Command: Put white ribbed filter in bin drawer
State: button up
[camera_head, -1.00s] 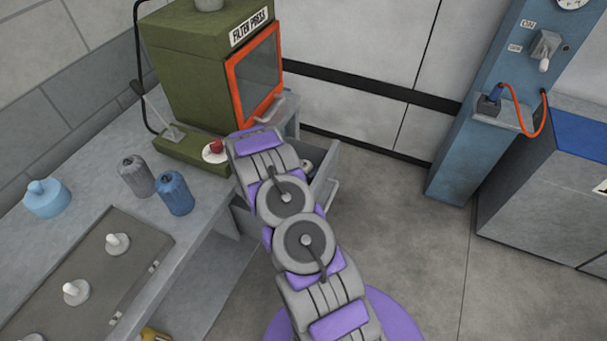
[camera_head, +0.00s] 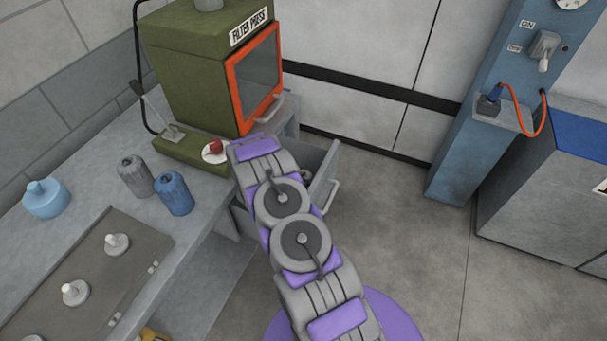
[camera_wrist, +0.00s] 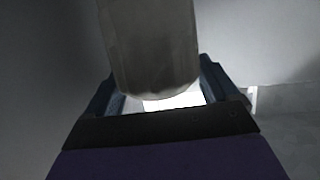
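The filter (camera_wrist: 150,45) is a pale cylinder, grey in shadow, with faint ridges. In the wrist view it stands between the fingers of my gripper (camera_wrist: 158,80), which press close on both its sides. The bin drawer (camera_head: 325,178) is pulled open under the bench, right of the filter press. In the head view my arm reaches over the drawer and hides most of its inside, my gripper and the filter.
The green filter press (camera_head: 200,75) with its orange-framed door stands on the bench (camera_head: 120,195). A grey canister (camera_head: 135,177), a blue canister (camera_head: 174,194) and a light-blue container (camera_head: 46,199) stand nearby. The floor right of the drawer is clear.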

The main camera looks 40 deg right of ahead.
jog(key=shift+o, duration=0.9)
jog(key=shift+r, duration=0.1)
jog(key=shift+r, duration=0.3)
jog(key=p+v, duration=0.1)
jog(key=v, duration=0.7)
jog(key=shift+p, duration=0.4)
jog(key=shift+w+d+r, duration=0.1)
jog(key=shift+d+r, duration=0.05)
jog(key=shift+r, duration=0.05)
